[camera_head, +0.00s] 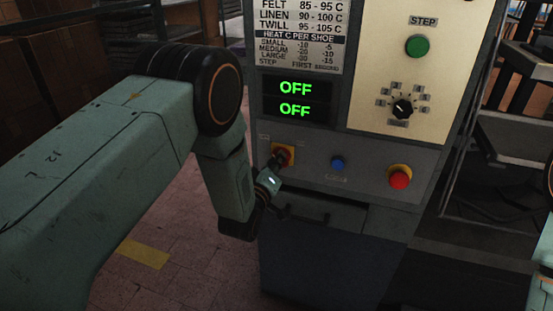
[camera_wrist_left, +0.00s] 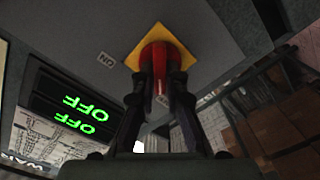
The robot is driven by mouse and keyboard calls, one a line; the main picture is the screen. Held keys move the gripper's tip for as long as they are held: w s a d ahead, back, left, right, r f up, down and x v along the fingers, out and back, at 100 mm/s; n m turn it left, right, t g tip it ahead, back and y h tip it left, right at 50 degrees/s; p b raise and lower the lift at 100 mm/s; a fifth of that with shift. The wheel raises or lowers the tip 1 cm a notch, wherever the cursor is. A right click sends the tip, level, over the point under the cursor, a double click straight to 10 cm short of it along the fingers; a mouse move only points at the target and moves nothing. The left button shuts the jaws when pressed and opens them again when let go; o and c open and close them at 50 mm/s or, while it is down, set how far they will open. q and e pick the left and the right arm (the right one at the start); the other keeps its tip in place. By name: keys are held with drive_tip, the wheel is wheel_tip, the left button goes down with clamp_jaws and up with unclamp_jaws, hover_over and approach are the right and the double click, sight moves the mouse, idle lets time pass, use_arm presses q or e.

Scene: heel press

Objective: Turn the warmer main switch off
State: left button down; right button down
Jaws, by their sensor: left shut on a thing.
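The warmer main switch is a red rotary knob on a yellow plate (camera_head: 283,155), low on the left of the machine's grey front panel. In the left wrist view the red switch knob (camera_wrist_left: 154,60) stands between the two dark fingers of my left gripper (camera_wrist_left: 160,85), which is shut on it. In the head view my left gripper (camera_head: 272,176) reaches the knob from the lower left and covers part of it. Two green displays (camera_head: 296,99) on the machine both read OFF. My right gripper does not show.
A blue button (camera_head: 337,163) and a red push button on a yellow base (camera_head: 399,177) sit to the right on the same panel. Above are a green STEP button (camera_head: 417,46) and a black selector dial (camera_head: 402,108). A drawer handle lies below the panel.

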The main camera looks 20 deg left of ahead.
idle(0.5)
use_arm(q)
drive_tip(key=c, duration=1.4)
unclamp_jaws()
drive_tip(key=s, duration=1.2)
drive_tip(key=shift+a, duration=0.2)
drive_tip(key=s+a+f+m+g, duration=0.2)
drive_tip(key=s+f+m+g, duration=0.3)
drive_tip(key=s+f+g, duration=0.75)
drive_tip(key=s+f+m+g, duration=0.1)
drive_tip(key=s+f, duration=0.1)
drive_tip(key=s, duration=0.5)
drive_tip(key=s+f+m+g, duration=0.1)
drive_tip(key=s+f+g, duration=0.1)
drive_tip(key=s, duration=0.6)
drive_tip(key=s+a+f+m+g, duration=0.1)
drive_tip(key=s+f, duration=0.3)
drive_tip(key=s, duration=0.4)
drive_tip(key=shift+g+y, duration=0.3)
drive_tip(key=shift+g, duration=0.45)
